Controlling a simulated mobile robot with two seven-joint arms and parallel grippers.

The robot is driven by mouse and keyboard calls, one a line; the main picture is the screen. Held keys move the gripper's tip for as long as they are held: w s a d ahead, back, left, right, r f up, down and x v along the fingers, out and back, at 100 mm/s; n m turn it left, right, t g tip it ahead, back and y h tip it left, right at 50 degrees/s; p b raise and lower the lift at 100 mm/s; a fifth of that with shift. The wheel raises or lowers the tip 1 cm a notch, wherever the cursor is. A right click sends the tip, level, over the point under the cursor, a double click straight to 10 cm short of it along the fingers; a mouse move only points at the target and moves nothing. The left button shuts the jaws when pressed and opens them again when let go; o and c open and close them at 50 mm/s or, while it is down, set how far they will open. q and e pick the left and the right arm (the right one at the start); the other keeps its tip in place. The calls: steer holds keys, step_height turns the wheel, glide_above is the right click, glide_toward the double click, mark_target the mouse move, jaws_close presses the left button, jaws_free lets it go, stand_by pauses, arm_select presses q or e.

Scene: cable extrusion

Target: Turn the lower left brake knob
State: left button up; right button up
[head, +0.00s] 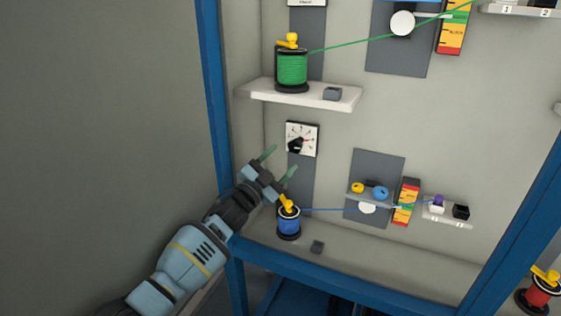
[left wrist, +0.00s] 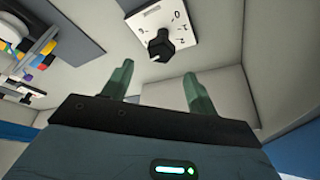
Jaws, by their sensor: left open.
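My right gripper is not in view.
A blue spool (head: 289,221) with a yellow top stands below the gripper, close to it. A shelf (head: 338,101) with a green spool (head: 292,68) is above. A blue frame post (head: 216,110) is at left.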

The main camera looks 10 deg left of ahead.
arm_select(q)
steer(key=shift+w+f, duration=0.1)
steer(key=shift+w, duration=0.1)
steer(key=s+f+n+g+y, duration=0.2)
steer(key=s+f+n+y, duration=0.15)
steer(key=s+f, duration=0.8)
steer(key=s+f+n+g+y, duration=0.2)
steer(key=s+f+n, duration=0.2)
steer(key=s+f, duration=0.8)
steer(key=s+a+f+n+g, duration=0.1)
steer(key=s+f, duration=0.3)
steer(key=s, duration=0.5)
steer(key=s+a+f+n+g+y, duration=0.1)
steer(key=s+f, duration=0.4)
steer(key=s, duration=0.5)
steer(key=s+a+f+n+g+y, duration=0.1)
steer(key=s+f+g, duration=0.3)
steer(key=s, duration=0.6)
steer(key=shift+s+a+f+n, duration=0.15)
steer(key=shift+a+f+n, duration=0.4)
steer(key=shift+a+f, duration=0.15)
